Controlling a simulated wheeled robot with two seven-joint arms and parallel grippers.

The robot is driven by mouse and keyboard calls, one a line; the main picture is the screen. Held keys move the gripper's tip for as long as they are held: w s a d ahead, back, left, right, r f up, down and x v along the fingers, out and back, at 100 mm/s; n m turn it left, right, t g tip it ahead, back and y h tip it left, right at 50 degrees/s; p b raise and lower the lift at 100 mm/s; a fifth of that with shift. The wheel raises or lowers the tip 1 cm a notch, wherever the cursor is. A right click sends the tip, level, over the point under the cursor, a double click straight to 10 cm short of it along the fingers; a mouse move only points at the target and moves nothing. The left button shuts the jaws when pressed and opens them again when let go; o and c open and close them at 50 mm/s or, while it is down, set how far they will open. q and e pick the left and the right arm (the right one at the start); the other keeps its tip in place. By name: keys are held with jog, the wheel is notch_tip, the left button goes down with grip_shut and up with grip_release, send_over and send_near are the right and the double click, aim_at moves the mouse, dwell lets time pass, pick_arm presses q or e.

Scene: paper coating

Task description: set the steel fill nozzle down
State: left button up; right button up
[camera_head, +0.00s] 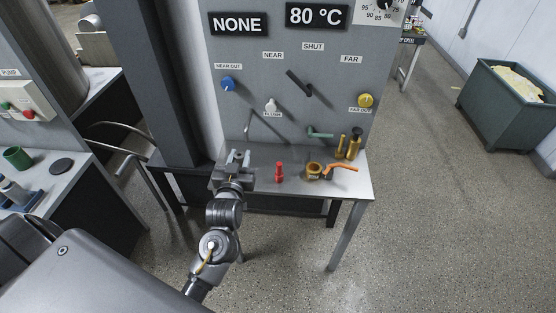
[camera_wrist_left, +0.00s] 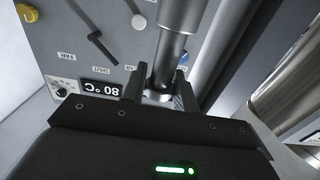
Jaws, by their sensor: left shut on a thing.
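The steel fill nozzle (camera_wrist_left: 176,46) is a grey metal cylinder that shows large in the left wrist view. It runs from the top edge down between the fingers. My left gripper (camera_wrist_left: 159,88) is shut on its narrower lower part. In the head view my left gripper (camera_head: 236,160) is over the left end of the grey bench (camera_head: 353,185), in front of the panel. There the nozzle is small and mostly hidden by the gripper, and I cannot tell whether it touches the bench. My right gripper is not in view.
On the bench to the right stand a red fitting (camera_head: 279,172), a brass valve (camera_head: 314,170) with an orange handle (camera_head: 342,168), and brass cylinders (camera_head: 353,148). A panel (camera_head: 300,120) with knobs and levers rises behind. A dark post (camera_head: 160,90) stands left.

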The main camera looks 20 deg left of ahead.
pick_arm(q)
jog(key=w+a+f+b, duration=0.2)
jog(key=a+f+b, duration=0.2)
jog(key=b, duration=0.2)
jog(key=w+a+f+b, duration=0.3)
jog(key=a+f+b, duration=0.1)
jog(key=b, duration=0.3)
jog(key=w+a+f+b, duration=0.2)
jog(key=a+f+b, duration=0.2)
jog(key=f+b, duration=0.1)
jog(key=shift+w+f+b, duration=0.1)
jog(key=shift+w+b, duration=0.05)
jog(key=shift+b, duration=0.5)
jog(key=shift+f, duration=0.1)
jog(key=shift+a, duration=0.1)
